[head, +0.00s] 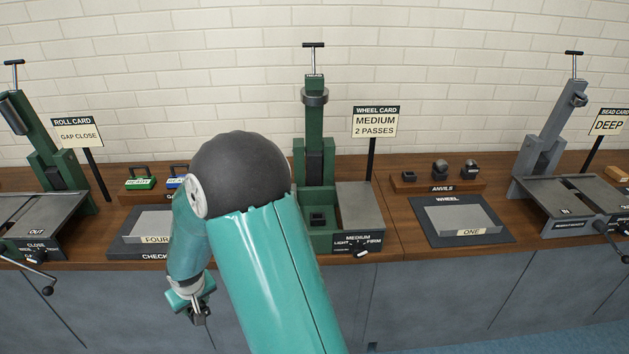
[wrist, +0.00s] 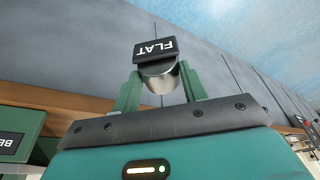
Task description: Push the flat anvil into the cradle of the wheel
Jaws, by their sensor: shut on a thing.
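The flat anvil (wrist: 155,49), a dark block labelled FLAT on a rounded metal body, is held between the two green fingers of my gripper (wrist: 161,82) in the wrist view. In the head view my gripper (head: 198,314) hangs low, in front of the bench's front face, left of the wheel machine. The anvil is too small there to make out clearly. The green wheel machine (head: 315,125) stands upright at centre. Its cradle (head: 318,219), a small dark square piece, sits low in the green base, apart from my gripper. My arm hides the base's left part.
The wooden anvil rack (head: 405,187) holds dark pieces, right of the WHEEL CARD (head: 376,122). A grey sheet marked ONE lies on the WHEEL mat (head: 430,236). A lever box marked MEDIUM (head: 360,215) adjoins the cradle. The bench edge lies above my gripper.

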